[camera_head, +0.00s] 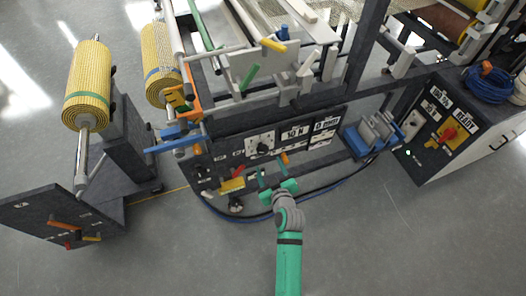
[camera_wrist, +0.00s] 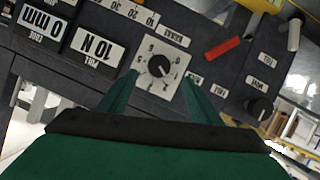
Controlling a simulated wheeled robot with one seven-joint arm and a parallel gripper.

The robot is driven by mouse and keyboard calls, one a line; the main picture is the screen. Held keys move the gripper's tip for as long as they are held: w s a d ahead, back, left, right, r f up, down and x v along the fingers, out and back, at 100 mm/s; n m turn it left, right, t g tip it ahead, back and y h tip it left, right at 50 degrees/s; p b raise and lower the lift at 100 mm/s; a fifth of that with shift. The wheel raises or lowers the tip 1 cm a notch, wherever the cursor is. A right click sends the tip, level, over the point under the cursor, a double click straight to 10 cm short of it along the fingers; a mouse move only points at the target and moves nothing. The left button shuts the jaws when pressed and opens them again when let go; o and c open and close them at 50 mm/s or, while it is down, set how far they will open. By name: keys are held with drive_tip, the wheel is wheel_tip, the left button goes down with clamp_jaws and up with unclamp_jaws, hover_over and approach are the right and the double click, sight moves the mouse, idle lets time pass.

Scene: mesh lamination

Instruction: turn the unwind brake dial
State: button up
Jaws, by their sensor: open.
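The brake dial (camera_wrist: 159,66) is a black knob on a white square plate with numbers around it, set in the dark control panel. It appears upside down in the wrist view. It also shows as a small dark knob in the head view (camera_head: 263,149). My green gripper (camera_head: 273,172) is open in front of the panel, just below the dial in the head view. In the wrist view its two fingertips (camera_wrist: 159,77) appear on either side of the dial, with nothing between them. Whether they touch the knob cannot be told.
Beside the dial are the "10 N" display (camera_wrist: 95,47), a red lever (camera_wrist: 223,48) and another black knob (camera_wrist: 260,108). Yellow mesh rolls (camera_head: 88,88) stand at the left. A cabinet with a red-and-yellow switch (camera_head: 449,133) is at the right. The near floor is clear.

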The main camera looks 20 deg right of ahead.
sight(264, 152)
drive_tip(key=x, duration=1.1)
drive_tip(key=shift+w, duration=0.1)
drive_tip(key=c, duration=1)
